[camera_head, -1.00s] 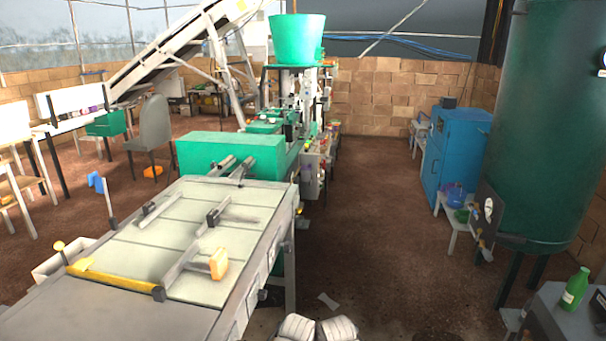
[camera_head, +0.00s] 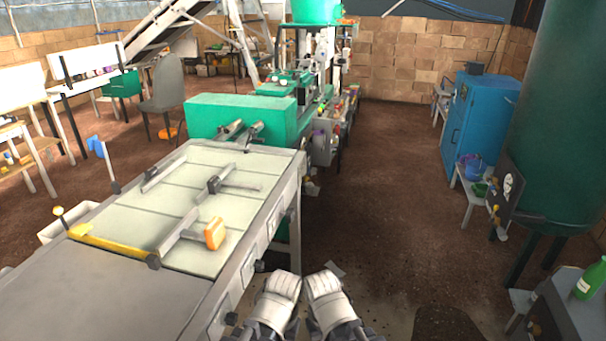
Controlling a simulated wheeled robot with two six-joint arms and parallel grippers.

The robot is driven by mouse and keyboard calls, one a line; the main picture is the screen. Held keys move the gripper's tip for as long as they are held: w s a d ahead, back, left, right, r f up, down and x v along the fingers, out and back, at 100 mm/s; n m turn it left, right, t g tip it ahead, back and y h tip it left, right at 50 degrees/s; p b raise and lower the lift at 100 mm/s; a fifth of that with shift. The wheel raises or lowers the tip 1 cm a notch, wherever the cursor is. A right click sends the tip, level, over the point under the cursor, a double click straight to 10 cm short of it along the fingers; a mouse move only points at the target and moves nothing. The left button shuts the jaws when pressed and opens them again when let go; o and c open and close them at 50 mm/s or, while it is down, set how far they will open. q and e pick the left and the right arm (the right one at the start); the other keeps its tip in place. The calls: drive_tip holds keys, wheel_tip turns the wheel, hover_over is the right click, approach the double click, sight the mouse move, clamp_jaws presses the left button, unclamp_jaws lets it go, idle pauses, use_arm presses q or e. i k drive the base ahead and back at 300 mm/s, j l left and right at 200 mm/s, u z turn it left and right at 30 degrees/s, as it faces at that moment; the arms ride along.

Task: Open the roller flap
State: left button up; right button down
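A green box-shaped cover (camera_head: 240,116) stands at the far end of the long pale table (camera_head: 262,165). Two short dark-and-grey cylindrical parts (camera_head: 242,131) sit at its lower front edge. I cannot tell for sure which part is the roller flap; no open flap stands out. The white ends of my two arms show at the bottom centre, left (camera_head: 278,290) and right (camera_head: 325,292), side by side and well short of the green cover. Their fingers cannot be made out, and nothing is seen held.
A yellow bar (camera_head: 110,246) and an orange-ended tool (camera_head: 214,233) lie on the table. Green machinery (camera_head: 290,85) stands behind the cover. A blue cabinet (camera_head: 482,125) and green tank (camera_head: 563,110) stand at the right. The brown floor between is clear.

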sight(302, 175)
drive_tip(key=i+l, duration=0.25)
drive_tip(key=i, duration=0.2)
drive_tip(key=i+l+z, duration=0.15)
drive_tip(key=i, duration=0.25)
drive_tip(key=i+l, duration=0.3)
drive_tip(key=i, duration=0.15)
drive_tip(key=i+l+z, duration=0.15)
drive_tip(key=i, duration=0.3)
drive_tip(key=i+l, duration=0.2)
drive_tip(key=i, duration=0.25)
drive_tip(key=l+z, duration=0.05)
